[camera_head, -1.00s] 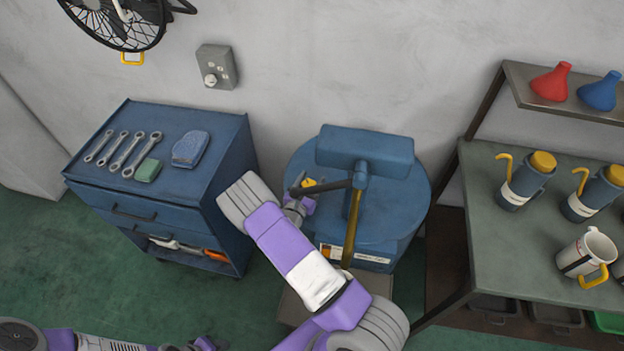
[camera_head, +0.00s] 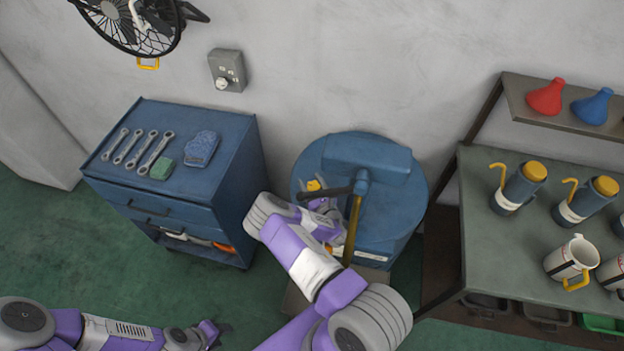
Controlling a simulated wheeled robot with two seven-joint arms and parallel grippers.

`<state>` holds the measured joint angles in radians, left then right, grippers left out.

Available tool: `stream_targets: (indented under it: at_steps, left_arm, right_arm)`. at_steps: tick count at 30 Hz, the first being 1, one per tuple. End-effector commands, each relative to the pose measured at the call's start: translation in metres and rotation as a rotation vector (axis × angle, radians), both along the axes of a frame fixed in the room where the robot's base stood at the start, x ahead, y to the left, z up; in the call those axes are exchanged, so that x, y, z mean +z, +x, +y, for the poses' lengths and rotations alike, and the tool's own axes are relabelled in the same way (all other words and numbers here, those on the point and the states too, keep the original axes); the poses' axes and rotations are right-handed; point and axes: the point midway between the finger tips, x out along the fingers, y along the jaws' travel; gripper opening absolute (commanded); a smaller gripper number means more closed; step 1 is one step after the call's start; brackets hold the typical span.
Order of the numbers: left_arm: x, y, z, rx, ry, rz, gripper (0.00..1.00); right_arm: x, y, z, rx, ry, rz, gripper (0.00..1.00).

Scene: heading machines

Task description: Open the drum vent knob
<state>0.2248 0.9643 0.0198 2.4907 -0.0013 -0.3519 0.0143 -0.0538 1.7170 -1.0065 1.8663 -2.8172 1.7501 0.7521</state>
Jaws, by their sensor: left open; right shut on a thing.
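The blue drum (camera_head: 405,205) stands against the wall, with a blue pump head, a dark spout and a brass-coloured tube (camera_head: 352,228) over its lid. The yellow vent knob (camera_head: 314,185) sits on the left part of the lid, partly hidden by the fingers and the spout. My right gripper (camera_head: 319,196) reaches over the lid and is shut on the knob; the exact contact is hard to see. My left gripper (camera_head: 219,331) is open and empty, low over the floor, well away from the drum.
A blue tool cabinet (camera_head: 228,175) with wrenches on top stands left of the drum. A green-grey bench (camera_head: 500,250) with oil cans and jugs stands to the right.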

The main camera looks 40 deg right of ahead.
Motion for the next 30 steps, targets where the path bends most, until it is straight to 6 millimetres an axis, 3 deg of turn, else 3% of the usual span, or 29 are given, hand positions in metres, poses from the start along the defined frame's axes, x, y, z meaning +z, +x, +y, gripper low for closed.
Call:
stream_targets:
  at_steps: [7,24,25,28,30]
  left_arm:
    - [0.0128,-0.0001,0.0,0.0,0.0,0.0,0.43]
    - [0.0147,-0.0001,0.0,0.0,0.0,0.0,0.43]
    - [0.0147,-0.0001,0.0,0.0,0.0,0.0,0.43]
    - [0.0149,0.0,0.0,0.0,0.0,0.0,0.43]
    - [0.0149,0.0,0.0,0.0,0.0,0.0,0.43]
  right_arm:
    - [-0.0007,-0.001,0.0014,0.09,0.0,0.004,0.27]
    - [-0.0007,0.0001,0.0018,0.119,-0.001,0.0,0.27]
    - [-0.0006,0.0001,0.0018,0.119,-0.001,0.0,0.6]
    - [-0.0005,0.0002,0.0019,0.119,-0.001,0.0,0.76]
    - [-0.0003,0.0003,0.0019,0.119,-0.001,-0.001,0.77]
